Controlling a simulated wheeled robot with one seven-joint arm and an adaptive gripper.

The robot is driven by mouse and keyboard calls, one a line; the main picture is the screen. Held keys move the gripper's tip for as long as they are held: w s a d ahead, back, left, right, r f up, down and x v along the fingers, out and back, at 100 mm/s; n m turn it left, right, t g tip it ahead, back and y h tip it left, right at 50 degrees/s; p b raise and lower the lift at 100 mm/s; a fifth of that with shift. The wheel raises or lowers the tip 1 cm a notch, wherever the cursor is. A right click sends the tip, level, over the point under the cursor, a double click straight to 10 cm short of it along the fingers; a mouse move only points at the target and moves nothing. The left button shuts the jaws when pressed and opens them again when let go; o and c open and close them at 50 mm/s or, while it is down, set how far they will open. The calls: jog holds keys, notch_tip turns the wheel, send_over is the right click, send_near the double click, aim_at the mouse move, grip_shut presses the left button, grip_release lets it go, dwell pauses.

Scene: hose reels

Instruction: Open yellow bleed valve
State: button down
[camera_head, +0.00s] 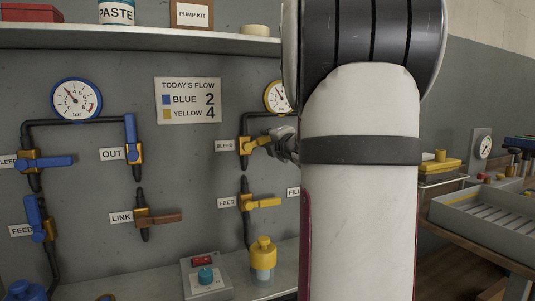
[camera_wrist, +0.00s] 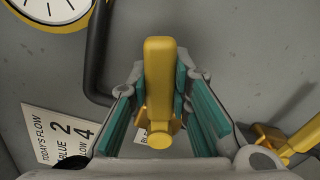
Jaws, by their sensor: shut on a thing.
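The yellow bleed valve (camera_head: 245,146) is on the wall pipe beside its BLEED label (camera_head: 224,146), below the yellow-rimmed gauge (camera_head: 277,97). Its lever points right, roughly level, into my gripper (camera_head: 285,143). In the wrist view the yellow lever (camera_wrist: 159,75) lies lengthwise between the teal pads of my gripper (camera_wrist: 160,88), which is shut on it. In the head view my arm hides part of the gripper and the wall behind it.
Below is the yellow feed valve (camera_head: 246,202), its lever also pointing right; a yellow lever (camera_wrist: 298,142) shows at the wrist view's right. The flow sign (camera_head: 188,100) and brown link valve (camera_head: 155,217) are to the left. A shelf (camera_head: 130,38) runs above. A yellow bottle (camera_head: 263,255) stands below.

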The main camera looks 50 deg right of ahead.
jog(key=r+n+b, duration=0.1)
jog(key=n+b, duration=0.1)
jog(key=a+n+b, duration=0.1)
jog(key=b, duration=0.1)
jog(key=shift+w+r+n, duration=0.35)
jog(key=shift+n, duration=0.05)
jog(key=n+b, duration=0.1)
jog(key=a+r+n+b, duration=0.1)
jog(key=n+b, duration=0.1)
jog(key=shift+w+a+r+n, duration=0.2)
jog(key=shift+w+n, duration=0.1)
jog(key=shift+w, duration=0.1)
jog(key=n+b, duration=0.1)
jog(key=w+a+r+n+b, duration=0.1)
jog(key=n+b, duration=0.1)
jog(key=shift+a+n, duration=0.3)
jog(key=shift+w+a+r+n+b, duration=0.1)
jog(key=shift+w+a+n+b, duration=0.25)
jog(key=shift+n+b, duration=0.35)
jog(key=shift+w+a+n+b, duration=0.1)
jog(key=shift+a+n+b, duration=0.35)
jog(key=shift+n, duration=0.45)
jog(key=c, duration=1.4)
grip_release()
jog(key=shift+c, duration=0.2)
jog(key=shift+r, duration=0.1)
